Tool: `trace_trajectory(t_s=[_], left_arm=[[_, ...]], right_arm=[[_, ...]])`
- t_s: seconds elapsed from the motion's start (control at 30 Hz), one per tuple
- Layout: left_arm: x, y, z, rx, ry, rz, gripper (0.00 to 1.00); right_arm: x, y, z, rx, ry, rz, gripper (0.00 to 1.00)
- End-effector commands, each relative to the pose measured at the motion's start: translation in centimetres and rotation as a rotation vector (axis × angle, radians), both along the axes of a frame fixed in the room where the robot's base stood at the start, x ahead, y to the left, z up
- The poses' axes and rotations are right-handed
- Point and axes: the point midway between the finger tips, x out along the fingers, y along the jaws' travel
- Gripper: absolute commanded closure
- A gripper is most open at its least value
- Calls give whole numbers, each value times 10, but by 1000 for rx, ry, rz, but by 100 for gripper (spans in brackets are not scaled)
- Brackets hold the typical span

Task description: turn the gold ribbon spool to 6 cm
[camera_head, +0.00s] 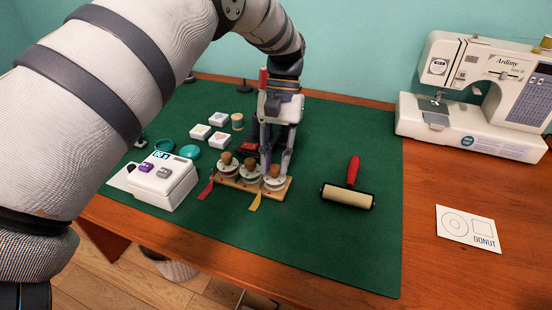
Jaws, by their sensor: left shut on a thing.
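A small wooden rack (252,188) holds three ribbon spools in a row, each with a brown knob on top. A red ribbon end hangs at the rack's left. A gold ribbon end (255,202) hangs at its front, and seems to come from the right-hand spool (274,184). My left gripper (275,172) points down over the right-hand spool, with its fingers on either side of that spool's knob. It is shut on this knob. Any length marks are too small to read. My right gripper is out of view.
Left of the rack stands a white button device (163,180) with teal discs behind it. White tiles (200,132) and a thread spool (237,121) lie farther back. A brayer roller (347,195) lies right, and a sewing machine (470,125) stands beyond. The green mat's front right is clear.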

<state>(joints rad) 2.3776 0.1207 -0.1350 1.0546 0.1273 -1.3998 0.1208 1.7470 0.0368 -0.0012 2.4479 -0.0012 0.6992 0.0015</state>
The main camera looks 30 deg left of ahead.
Motion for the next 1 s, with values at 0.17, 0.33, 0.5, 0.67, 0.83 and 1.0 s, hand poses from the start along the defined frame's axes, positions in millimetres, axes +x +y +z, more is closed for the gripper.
trace_trajectory(t_s=[0.17,0.33,0.5,0.67,0.83,1.0], left_arm=[[-1,1,1,-2,-1,165,100],[-2,2,2,-2,-1,317,100],[-3,3,2,-2,-1,449,100],[-3,3,1,-1,-1,545,100],[-3,4,1,0,0,616,100],[-3,4,0,-1,1,656,100]], right_arm=[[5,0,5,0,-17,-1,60],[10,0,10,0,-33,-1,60],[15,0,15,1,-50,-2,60],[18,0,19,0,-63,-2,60],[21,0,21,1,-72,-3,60],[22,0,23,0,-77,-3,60]])
